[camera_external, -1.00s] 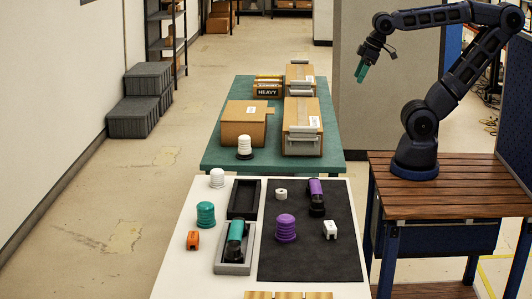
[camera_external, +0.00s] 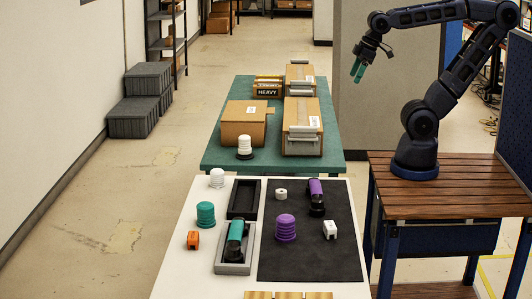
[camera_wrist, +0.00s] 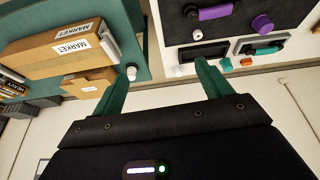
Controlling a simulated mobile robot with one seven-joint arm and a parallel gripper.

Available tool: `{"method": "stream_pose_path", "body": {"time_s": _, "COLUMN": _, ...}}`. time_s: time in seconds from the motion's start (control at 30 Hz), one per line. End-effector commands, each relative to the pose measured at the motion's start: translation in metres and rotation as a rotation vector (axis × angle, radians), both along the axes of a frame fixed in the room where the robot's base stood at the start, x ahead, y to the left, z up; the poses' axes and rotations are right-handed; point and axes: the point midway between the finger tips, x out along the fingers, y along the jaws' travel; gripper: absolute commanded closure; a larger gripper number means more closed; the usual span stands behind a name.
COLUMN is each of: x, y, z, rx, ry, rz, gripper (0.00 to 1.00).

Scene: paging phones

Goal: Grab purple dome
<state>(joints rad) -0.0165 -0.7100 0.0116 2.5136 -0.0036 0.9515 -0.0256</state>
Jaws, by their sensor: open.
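The purple dome (camera_external: 285,228) is ribbed and rounded and stands upright on the black mat (camera_external: 330,262) on the white table. A purple dome-like shape also shows near the top right of the wrist view (camera_wrist: 262,23).
A purple-and-black handset (camera_external: 316,196), a white ring (camera_external: 281,194) and a white block (camera_external: 330,229) share the mat. Left of it are a teal handset in a grey tray (camera_external: 234,242), a teal dome (camera_external: 205,214) and an orange block (camera_external: 193,239). Cartons (camera_external: 302,130) stand on the green table.

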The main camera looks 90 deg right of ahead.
Motion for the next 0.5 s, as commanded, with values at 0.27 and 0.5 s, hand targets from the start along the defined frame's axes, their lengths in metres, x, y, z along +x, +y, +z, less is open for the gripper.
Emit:
{"method": "stream_pose_path", "body": {"time_s": 0.27, "x": 0.058, "y": 0.033, "z": 0.001, "rx": -0.069, "ry": 0.060, "rz": 0.190, "gripper": 0.22}}
{"method": "stream_pose_path", "body": {"time_s": 0.5, "x": 0.109, "y": 0.072, "z": -0.008, "rx": -0.125, "ry": 0.104, "rz": 0.365, "gripper": 0.22}}
